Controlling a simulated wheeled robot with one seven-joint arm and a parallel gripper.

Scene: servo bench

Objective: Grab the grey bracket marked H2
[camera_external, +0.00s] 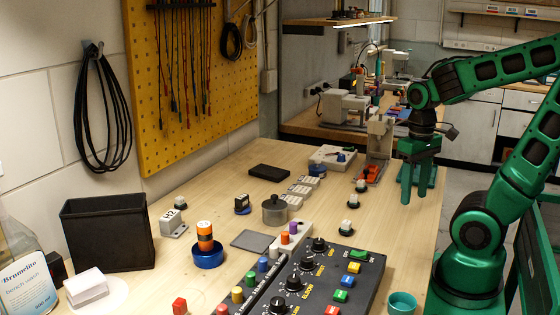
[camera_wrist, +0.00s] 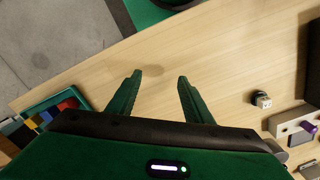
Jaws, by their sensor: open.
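The grey bracket marked H2 (camera_external: 173,222) stands on the bench at the left in the external view, between the black bin and the orange cylinder in its blue dish. My green gripper (camera_external: 419,200) hangs over the far right part of the bench, well away from the bracket, pointing down. In the wrist view my gripper (camera_wrist: 156,75) has its two fingers spread apart with only bare wood between them. The bracket does not show in the wrist view.
A black bin (camera_external: 108,233) stands left of the bracket, and a blue dish (camera_external: 208,258) with an orange cylinder to its right. A control panel (camera_external: 330,278) with knobs fills the front middle. A lidded metal pot (camera_external: 275,211) stands mid-bench.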

